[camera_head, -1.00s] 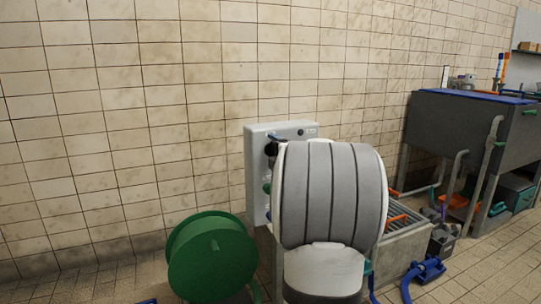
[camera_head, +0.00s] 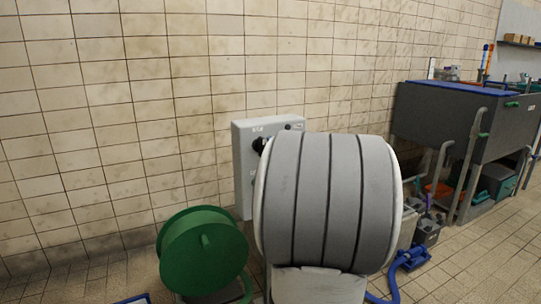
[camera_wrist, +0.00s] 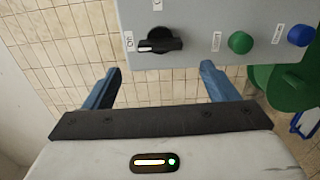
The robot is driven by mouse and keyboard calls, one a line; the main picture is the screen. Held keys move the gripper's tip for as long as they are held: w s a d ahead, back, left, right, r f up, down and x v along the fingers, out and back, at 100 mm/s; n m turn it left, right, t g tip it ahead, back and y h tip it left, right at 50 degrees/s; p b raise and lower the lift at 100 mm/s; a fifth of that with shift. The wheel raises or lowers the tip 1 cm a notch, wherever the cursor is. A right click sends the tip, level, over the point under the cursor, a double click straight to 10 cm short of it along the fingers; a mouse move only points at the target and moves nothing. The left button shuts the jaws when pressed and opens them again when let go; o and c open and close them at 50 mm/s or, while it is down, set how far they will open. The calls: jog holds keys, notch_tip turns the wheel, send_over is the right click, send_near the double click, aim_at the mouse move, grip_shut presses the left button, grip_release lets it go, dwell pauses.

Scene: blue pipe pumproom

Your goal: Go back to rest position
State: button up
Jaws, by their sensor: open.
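My gripper (camera_wrist: 158,85) shows in the wrist view with its two blue fingers spread wide apart and nothing between them. A grey control box (camera_wrist: 210,14) is just beyond the fingertips in that view. It carries a black rotary knob (camera_wrist: 160,40), a green button (camera_wrist: 241,42) and a blue button (camera_wrist: 300,35). In the head view the control box (camera_head: 246,150) is on the tiled wall, partly hidden behind my arm. My gripper is hidden in the head view.
A green hose reel (camera_head: 195,260) stands left of my arm, and shows in the wrist view (camera_wrist: 285,85). A dark sink unit (camera_head: 440,118) stands at the right wall. A blue item (camera_head: 403,262) lies on the floor. Open tiled floor is at the right.

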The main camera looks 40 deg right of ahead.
dwell(0.4)
jog(key=s+a+r+m+g+h+p, duration=0.15)
jog(key=a+r+m+g+p, duration=0.45)
jog(key=a+r+m+p, duration=0.85)
jog(key=s+a+r+g+y+p, duration=0.2)
jog(key=s+a+g+p, duration=0.2)
jog(key=s+a+p, duration=0.5)
jog(key=s+a+r+g+y+p, duration=0.2)
jog(key=s+a+g+p, duration=0.3)
jog(key=s+a+p, duration=0.5)
jog(key=a+m+y+p, duration=0.1)
jog(key=p, duration=0.2)
jog(key=shift+r, duration=0.35)
jog(key=shift+s+y, duration=0.1)
jog(key=shift+y, duration=0.15)
